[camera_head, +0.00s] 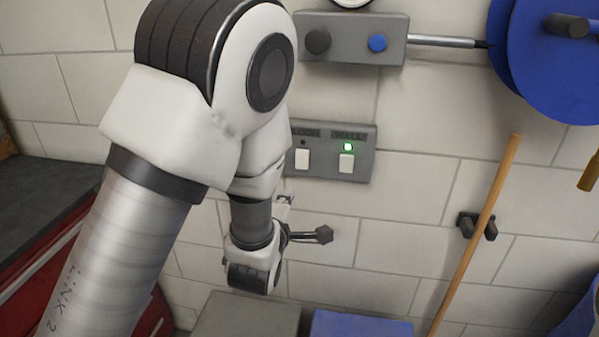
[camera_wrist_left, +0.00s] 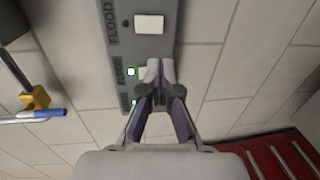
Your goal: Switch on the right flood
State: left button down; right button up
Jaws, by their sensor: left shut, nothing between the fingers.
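A grey switch panel (camera_head: 328,176) is on the wall, its left part hidden behind my left arm. The FLOOD switch (camera_head: 302,159) is a white rocker with a dark lamp above it. In the wrist view a FLOOD switch with a dark lamp (camera_wrist_left: 149,24) is at the top; below it, another row has a lit green lamp (camera_wrist_left: 130,71) and a switch mostly covered by my fingers. My left gripper (camera_wrist_left: 158,70) is shut and empty, its tips over that row; contact cannot be told. In the head view its fingers are hidden by my arm. My right gripper is not in view.
The WALL switch (camera_head: 346,163) has a lit green lamp. A grey box with a blue knob (camera_head: 377,42) is above the panel, and a dark knobbed fitting (camera_head: 322,235) below. A wooden pole (camera_head: 476,240) leans at right. A red slatted thing (camera_wrist_left: 282,158) is at lower right.

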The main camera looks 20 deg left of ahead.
aim_at(302, 168)
pick_arm(q)
jog(key=p+x, duration=0.5)
jog(key=x, duration=0.7)
jog(key=shift+w+a+r, duration=0.1)
jog(key=shift+w+a, duration=0.1)
jog(key=shift+w, duration=0.2)
jog(key=shift+w+a+f, duration=0.15)
jog(key=shift+w+f, duration=0.15)
jog(key=shift+w, duration=0.25)
